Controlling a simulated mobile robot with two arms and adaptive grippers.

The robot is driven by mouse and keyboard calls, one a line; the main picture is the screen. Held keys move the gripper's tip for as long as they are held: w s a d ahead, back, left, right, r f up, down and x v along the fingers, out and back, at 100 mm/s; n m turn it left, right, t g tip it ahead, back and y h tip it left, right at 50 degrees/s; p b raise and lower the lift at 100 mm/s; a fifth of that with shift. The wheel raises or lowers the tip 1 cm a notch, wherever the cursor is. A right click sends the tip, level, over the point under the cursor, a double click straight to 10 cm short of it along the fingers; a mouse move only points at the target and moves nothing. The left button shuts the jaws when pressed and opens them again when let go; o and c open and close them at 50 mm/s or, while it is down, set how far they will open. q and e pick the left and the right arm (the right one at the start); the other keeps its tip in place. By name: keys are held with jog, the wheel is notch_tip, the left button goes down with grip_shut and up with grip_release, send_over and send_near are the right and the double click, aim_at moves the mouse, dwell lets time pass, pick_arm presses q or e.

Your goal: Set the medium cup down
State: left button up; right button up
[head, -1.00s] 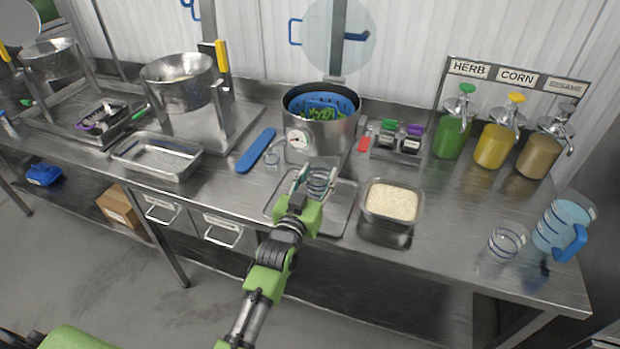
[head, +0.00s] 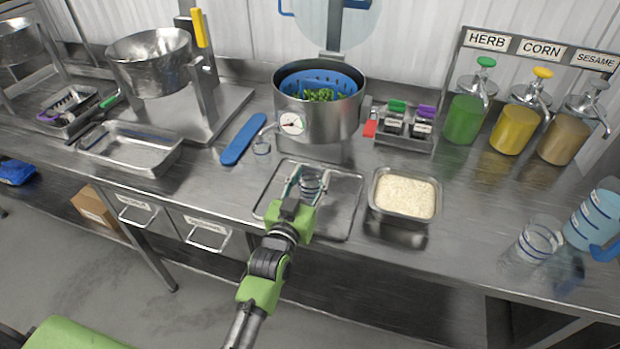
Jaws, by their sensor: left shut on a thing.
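My left gripper (head: 303,190) is shut on a clear cup with dark bands, the medium cup (head: 311,182). The cup is upright over the flat metal tray (head: 341,218) in front of the pot. I cannot tell whether its base touches the tray; the gripper hides part of it. A larger clear cup (head: 538,241) stands at the right of the table. My right gripper is not in view.
A square pan of rice (head: 404,195) stands right of the tray. A steel pot (head: 318,118) with a blue basket stands behind it. A blue flat tool (head: 243,139) and an empty steel pan (head: 131,148) lie left. A blue-handled jug (head: 595,222) and three pump bottles (head: 514,128) stand right.

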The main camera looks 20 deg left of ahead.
pick_arm(q)
jog(key=shift+s+r, duration=0.1)
jog(key=shift+s, duration=0.05)
jog(key=shift+s+d+f, duration=0.1)
jog(key=shift+f, duration=0.1)
jog(key=o, duration=1.1)
